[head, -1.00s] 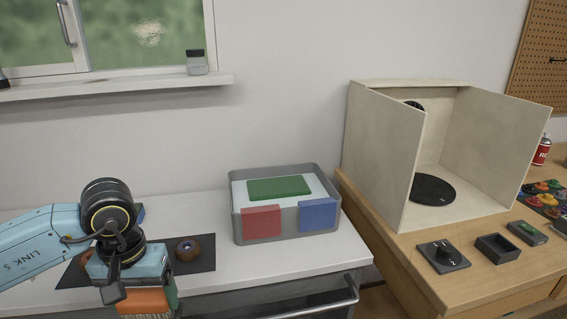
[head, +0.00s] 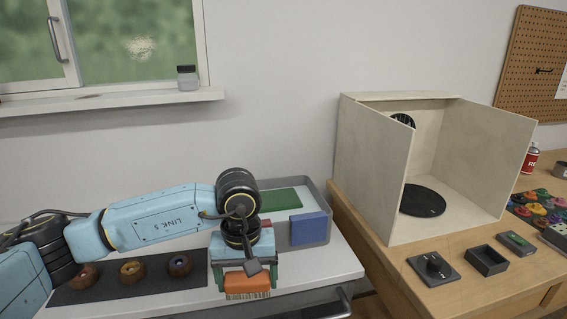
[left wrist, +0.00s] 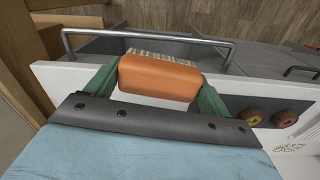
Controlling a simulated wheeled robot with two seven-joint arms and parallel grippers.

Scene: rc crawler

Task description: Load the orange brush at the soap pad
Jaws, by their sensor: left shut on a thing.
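My left gripper (head: 247,277) is shut on the orange brush (head: 247,285), holding it near the front edge of the white cart top with its pale bristles facing down. In the left wrist view the brush (left wrist: 158,78) sits between the two green fingers. Behind the gripper is a grey tray (head: 325,209) with a flat green pad (head: 281,200) in it, partly hidden by my arm. I cannot tell for sure whether this green pad is the soap pad. The brush is apart from the tray. My right gripper is out of view.
A dark mat (head: 100,289) with brown round pieces (head: 132,270) lies at left. A metal handle (left wrist: 150,33) runs along the cart's front. A wooden booth (head: 375,165) stands on the right bench.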

